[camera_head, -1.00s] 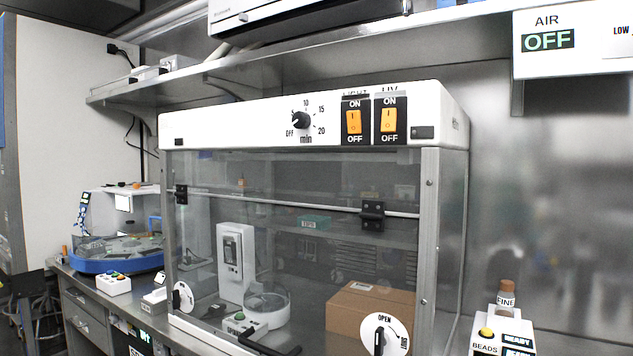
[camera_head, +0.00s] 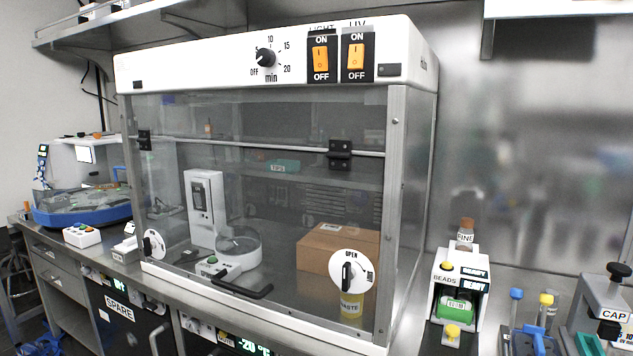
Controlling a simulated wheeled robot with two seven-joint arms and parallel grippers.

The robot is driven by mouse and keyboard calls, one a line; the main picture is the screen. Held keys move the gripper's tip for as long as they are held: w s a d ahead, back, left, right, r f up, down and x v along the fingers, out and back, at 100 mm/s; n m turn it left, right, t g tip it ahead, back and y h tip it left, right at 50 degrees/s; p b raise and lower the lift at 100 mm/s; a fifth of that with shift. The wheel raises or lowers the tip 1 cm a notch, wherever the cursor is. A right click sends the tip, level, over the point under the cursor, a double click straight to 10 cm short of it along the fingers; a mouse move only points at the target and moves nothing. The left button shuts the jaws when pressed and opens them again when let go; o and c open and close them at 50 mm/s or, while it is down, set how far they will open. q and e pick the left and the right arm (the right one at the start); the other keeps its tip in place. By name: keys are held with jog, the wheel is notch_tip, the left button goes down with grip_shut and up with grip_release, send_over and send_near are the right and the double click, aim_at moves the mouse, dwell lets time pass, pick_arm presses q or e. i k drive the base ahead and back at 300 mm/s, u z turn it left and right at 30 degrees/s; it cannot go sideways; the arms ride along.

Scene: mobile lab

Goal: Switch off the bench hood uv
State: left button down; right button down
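The bench hood (camera_head: 210,75) stands on the steel bench, with a white top panel and clear front. Its UV switch (camera_head: 356,57) is an orange rocker on a black plate marked ON above and OFF below, at the right of the panel. A matching LIGHT switch (camera_head: 321,57) sits just left of it. I cannot tell for sure which way either rocker is tipped. A timer knob (camera_head: 266,57) marked in minutes is further left. Neither of my grippers is in view.
A cardboard box (camera_head: 330,247) and a white instrument (camera_head: 204,208) are inside the hood. A BEADS dispenser (camera_head: 447,268) and a CAP device (camera_head: 606,300) stand on the bench to the right. A shelf (camera_head: 75,35) runs above left. The space before the switches is clear.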

aim_at(356, 51)
jog(key=k, duration=0.5)
jog(key=z, duration=1.3)
jog(key=i, duration=0.9)
jog(key=u, duration=1.65)
